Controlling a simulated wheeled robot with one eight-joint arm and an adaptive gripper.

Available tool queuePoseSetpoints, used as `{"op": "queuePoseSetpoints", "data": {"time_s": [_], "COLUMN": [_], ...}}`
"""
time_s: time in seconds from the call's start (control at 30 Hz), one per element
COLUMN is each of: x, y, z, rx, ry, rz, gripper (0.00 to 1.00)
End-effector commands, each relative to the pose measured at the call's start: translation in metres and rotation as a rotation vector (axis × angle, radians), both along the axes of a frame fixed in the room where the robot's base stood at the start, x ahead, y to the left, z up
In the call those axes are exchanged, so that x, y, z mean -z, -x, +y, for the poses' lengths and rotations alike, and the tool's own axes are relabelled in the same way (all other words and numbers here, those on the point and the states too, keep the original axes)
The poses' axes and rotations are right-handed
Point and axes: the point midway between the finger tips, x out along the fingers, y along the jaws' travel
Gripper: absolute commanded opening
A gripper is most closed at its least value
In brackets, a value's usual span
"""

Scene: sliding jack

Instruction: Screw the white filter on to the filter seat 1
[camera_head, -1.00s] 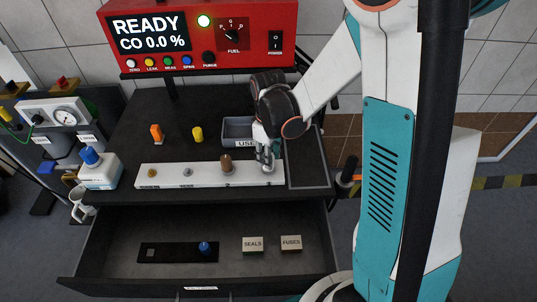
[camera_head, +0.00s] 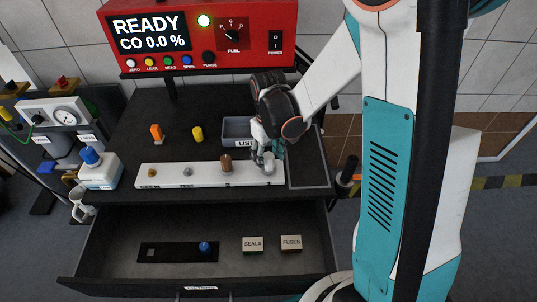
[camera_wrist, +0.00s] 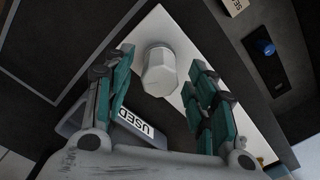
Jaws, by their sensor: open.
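The white filter (camera_wrist: 160,72) is a pale faceted cylinder. It stands at the right end of the white seat strip (camera_head: 205,176), and in the head view (camera_head: 269,163) it is partly covered by my gripper. My gripper (camera_wrist: 161,58) is open, with one finger on each side of the filter and visible gaps in the wrist view. A brown filter (camera_head: 226,163) stands on the strip to the left of the white one. The seat labels are too small to read surely, and the seat under each filter is hidden.
The USED bin (camera_head: 237,127) stands just behind the strip. An orange piece (camera_head: 156,133) and a yellow piece (camera_head: 197,133) stand on the bench at left. The open drawer (camera_head: 222,270) in front holds SEALS (camera_head: 252,244) and FUSES (camera_head: 291,243) boxes.

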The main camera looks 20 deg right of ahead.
Motion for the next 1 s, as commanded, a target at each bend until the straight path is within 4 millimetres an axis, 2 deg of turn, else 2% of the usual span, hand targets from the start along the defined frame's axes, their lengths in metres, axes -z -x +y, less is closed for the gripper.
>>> {"op": "queuePoseSetpoints", "data": {"time_s": [0.17, 0.27, 0.7, 0.83, 1.0], "x": [-0.003, -0.012, -0.090, -0.107, -0.118], "y": [0.000, 0.000, 0.000, 0.000, 0.000], "z": [0.000, 0.000, 0.000, 0.000, 0.000], "rx": [-0.001, -0.001, 0.000, 0.000, 0.000], "ry": [0.000, 0.000, 0.000, 0.000, 0.000], "rz": [0.000, 0.000, 0.000, 0.000, 0.000], "gripper": [0.51, 0.51, 0.51, 0.51, 0.51]}}
